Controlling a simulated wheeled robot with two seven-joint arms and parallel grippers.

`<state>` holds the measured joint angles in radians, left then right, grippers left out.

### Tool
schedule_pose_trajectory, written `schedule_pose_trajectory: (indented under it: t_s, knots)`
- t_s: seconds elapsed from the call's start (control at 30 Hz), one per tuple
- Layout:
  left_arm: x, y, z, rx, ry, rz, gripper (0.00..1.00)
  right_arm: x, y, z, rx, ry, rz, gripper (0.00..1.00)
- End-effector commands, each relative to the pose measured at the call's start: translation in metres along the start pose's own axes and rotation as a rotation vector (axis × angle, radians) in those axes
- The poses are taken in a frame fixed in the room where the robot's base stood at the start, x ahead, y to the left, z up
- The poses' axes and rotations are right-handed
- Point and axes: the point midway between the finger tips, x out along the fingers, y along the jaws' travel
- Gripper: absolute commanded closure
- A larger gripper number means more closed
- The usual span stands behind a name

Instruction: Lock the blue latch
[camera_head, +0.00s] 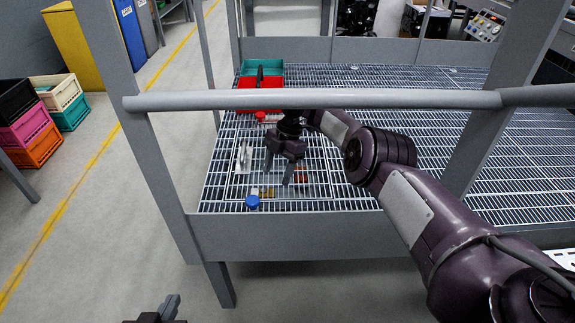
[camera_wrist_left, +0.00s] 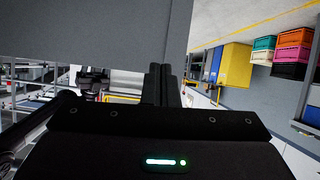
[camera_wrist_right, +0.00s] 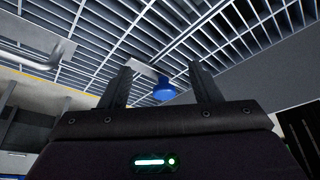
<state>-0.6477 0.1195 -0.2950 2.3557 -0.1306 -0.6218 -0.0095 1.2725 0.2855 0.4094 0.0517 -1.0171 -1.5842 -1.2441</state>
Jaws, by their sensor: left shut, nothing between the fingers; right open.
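The blue latch shows as a round blue knob (camera_head: 252,202) at the front left of the grated platform, near the grey front beam. My right gripper (camera_head: 278,177) is above the grate, behind and a little right of the knob. It is open and empty. In the right wrist view the blue knob (camera_wrist_right: 164,92) appears between the two fingers (camera_wrist_right: 162,82), apart from them, with a pale plate beside it. My left gripper (camera_head: 168,306) is at the bottom edge of the head view, away from the platform. It is shut and empty, as its closed fingers (camera_wrist_left: 163,82) show.
A grey rail (camera_head: 310,99) crosses in front of the platform, with my right arm near it. A pale metal fitting (camera_head: 243,157), a small red part (camera_head: 265,116) and a yellowish piece (camera_head: 268,192) are on the grate. Red (camera_head: 246,81) and green bins stand behind.

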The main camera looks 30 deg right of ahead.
Motion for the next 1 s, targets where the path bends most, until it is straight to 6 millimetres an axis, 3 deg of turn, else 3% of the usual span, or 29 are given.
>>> schedule_pose_trajectory:
  t_s: [0.27,0.6,0.8,1.0]
  knots:
    - [-0.005,-0.005,-0.068,0.015,0.307,-0.009,1.0,-0.005,0.0,0.017,0.0,0.0,0.001,0.43]
    - [-0.034,-0.007,-0.14,0.033,0.661,-0.014,1.0,-0.012,0.0,0.032,0.002,0.0,0.001,0.43]
    - [-0.048,-0.007,-0.161,0.039,0.775,-0.015,1.0,-0.015,-0.001,0.036,0.0,0.002,0.0,0.43]
    - [-0.052,-0.007,-0.166,0.04,0.803,-0.014,1.0,-0.015,-0.001,0.037,0.0,0.002,0.0,0.43]
